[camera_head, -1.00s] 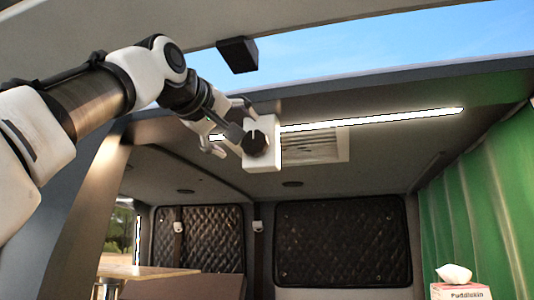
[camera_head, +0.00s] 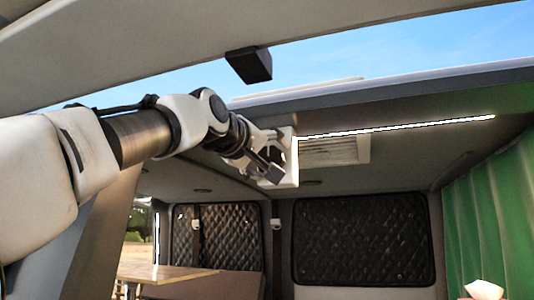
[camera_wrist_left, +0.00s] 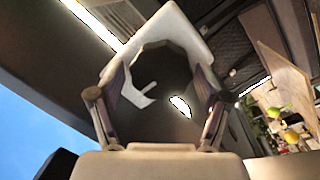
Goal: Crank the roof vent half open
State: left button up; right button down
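The roof vent (camera_head: 335,150) shows as a pale louvred panel in the van ceiling, right of my left gripper. A pale slab (camera_head: 300,92) sticks up above the roof edge, over the vent area. A white box (camera_head: 291,172) hangs at the roof's front edge. Its black faceted knob (camera_wrist_left: 165,75), with a white pointer mark, shows in the left wrist view. My left gripper (camera_head: 268,158) is at the box, and its fingers (camera_wrist_left: 160,88) lie against both sides of the knob, seemingly shut on it. My right gripper is not in view.
A lit strip (camera_head: 400,127) runs along the ceiling right of the box. A black block (camera_head: 250,65) hangs from the raised tailgate above my left arm. A green curtain (camera_head: 500,220) hangs at right. A wooden table (camera_head: 165,273) stands low at left.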

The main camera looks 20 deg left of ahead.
pick_arm(q)
jog(key=shift+a, duration=0.1)
jog(key=c, duration=0.7)
jog(key=shift+r+m, duration=0.1)
jog(key=shift+m, duration=0.2)
